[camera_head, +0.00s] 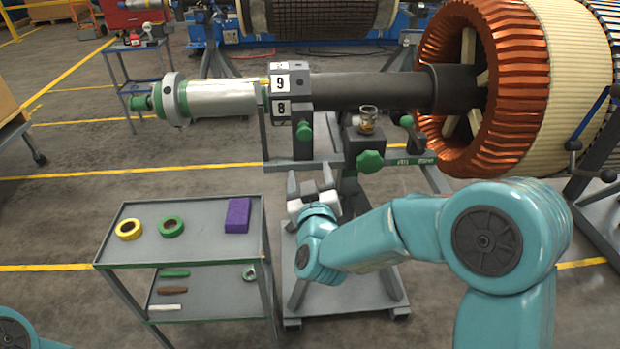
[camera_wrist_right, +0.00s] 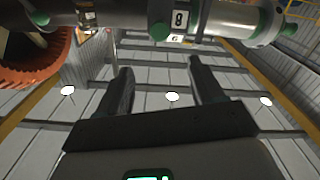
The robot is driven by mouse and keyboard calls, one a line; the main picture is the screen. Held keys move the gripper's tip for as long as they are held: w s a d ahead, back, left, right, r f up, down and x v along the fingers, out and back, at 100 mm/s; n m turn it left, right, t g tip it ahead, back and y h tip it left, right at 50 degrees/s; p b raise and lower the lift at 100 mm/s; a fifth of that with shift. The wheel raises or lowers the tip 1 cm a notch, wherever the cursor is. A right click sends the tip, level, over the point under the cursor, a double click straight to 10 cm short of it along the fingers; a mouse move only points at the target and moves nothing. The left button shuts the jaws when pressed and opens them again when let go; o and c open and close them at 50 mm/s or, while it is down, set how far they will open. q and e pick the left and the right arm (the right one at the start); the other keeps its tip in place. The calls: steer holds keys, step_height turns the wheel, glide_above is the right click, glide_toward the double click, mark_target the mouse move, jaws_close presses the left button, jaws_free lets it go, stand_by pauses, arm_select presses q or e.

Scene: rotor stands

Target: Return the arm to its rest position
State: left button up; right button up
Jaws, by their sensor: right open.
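My right arm (camera_head: 400,235) is teal and reaches in from the lower right of the head view. Its gripper (camera_head: 310,184) points up, below the rotor shaft and to the right of the cart. In the right wrist view, the two dark fingers (camera_wrist_right: 155,88) stand wide apart with nothing between them. The shaft and its number block (camera_wrist_right: 180,20) show beyond the fingertips, apart from them. Only a teal piece of my left arm (camera_head: 25,330) shows at the lower left corner; the left gripper is out of view.
The grey cart (camera_head: 190,255) carries yellow tape (camera_head: 129,229), green tape (camera_head: 171,227) and a purple box (camera_head: 237,215). The shaft (camera_head: 370,92) with a large copper rotor (camera_head: 485,85) rests on a stand above the gripper.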

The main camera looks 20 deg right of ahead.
steer(key=shift+d, duration=0.15)
steer(key=s+d+f+n+g+y+p, duration=0.1)
steer(key=s+f+g, duration=0.3)
steer(key=f, duration=0.8)
steer(key=s+d+f+g+y+p, duration=0.1)
steer(key=s+d+f+g+y, duration=0.2)
steer(key=f, duration=0.9)
steer(key=s+a+f+m+g+y, duration=0.1)
steer(key=s+a+f+g, duration=0.2)
steer(key=s, duration=0.5)
steer(key=s+a+f+m+g+y, duration=0.1)
steer(key=s+a+f+g+y, duration=0.1)
steer(key=s, duration=0.5)
steer(key=s+a+f+m+g+y, duration=0.1)
steer(key=s+a+f+g, duration=0.4)
steer(key=s, duration=0.3)
steer(key=shift+s+a+f, duration=0.3)
steer(key=shift+a+f, duration=0.1)
steer(key=shift+f, duration=0.1)
steer(key=c, duration=0.4)
steer(key=shift+c, duration=0.3)
